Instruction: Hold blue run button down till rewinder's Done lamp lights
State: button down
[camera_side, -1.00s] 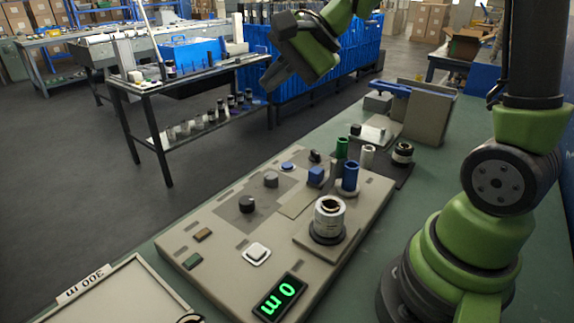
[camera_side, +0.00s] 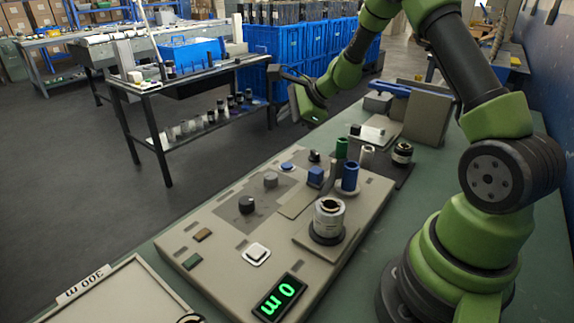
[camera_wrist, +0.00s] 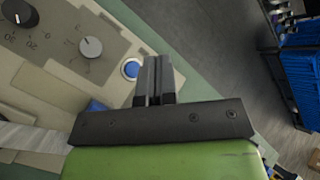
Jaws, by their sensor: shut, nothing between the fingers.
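The blue button (camera_side: 288,166) is a small round cap on the grey control panel (camera_side: 225,215), near its far left edge. In the wrist view the blue button (camera_wrist: 131,68) sits in a pale ring, just left of my fingertips in the picture. My gripper (camera_wrist: 158,62) is shut and empty, its two dark fingers side by side. In the side view my wrist is raised beyond the panel's far end, clear of the button. The panel display (camera_side: 279,297) reads "0 m" in green.
Dark and grey knobs (camera_side: 247,204) stand near the button. A blue block (camera_side: 316,176), upright blue cylinder (camera_side: 350,177) and silver roll (camera_side: 329,217) stand to its right. A white square button (camera_side: 257,253) is nearer. A black side table (camera_side: 215,75) stands at left.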

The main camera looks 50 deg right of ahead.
aim_at(287, 166)
jog(key=shift+f, duration=4.4)
jog(key=shift+f, duration=0.1)
jog(key=shift+f, duration=0.35)
